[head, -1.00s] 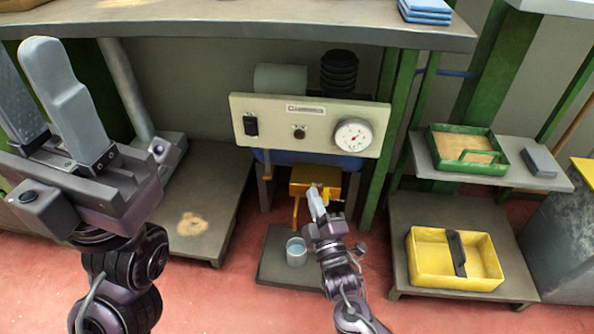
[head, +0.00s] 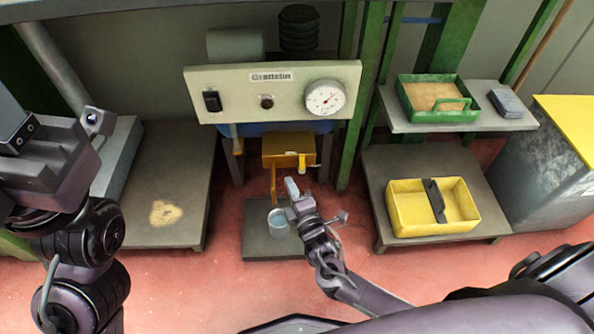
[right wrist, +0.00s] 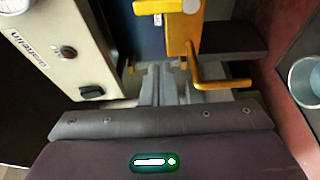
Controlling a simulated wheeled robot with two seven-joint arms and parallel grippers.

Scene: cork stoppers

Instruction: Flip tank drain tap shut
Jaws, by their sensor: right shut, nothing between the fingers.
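The tank's drain tap is an orange-yellow block (head: 285,150) under the panel, with a thin spout pipe (head: 274,185) pointing down and a paler yellow lever (head: 302,163) at its front right. My right gripper (head: 291,186) is shut and empty, just below and left of the lever and right of the spout; I cannot tell whether it touches either. In the right wrist view my shut fingers (right wrist: 160,82) are beside the yellow spout (right wrist: 215,80), with the paler lever (right wrist: 158,7) cut by the top edge. My left gripper (head: 12,125) is at the left edge, fingertips out of view.
A panel (head: 230,88) with a gauge (head: 325,98) is above the tap. A cup (head: 278,222) stands on a dark plate (head: 258,243) below the spout. Shelves at right hold a green tray (head: 437,98) and a yellow tote (head: 410,205). A low platform (head: 180,165) is left.

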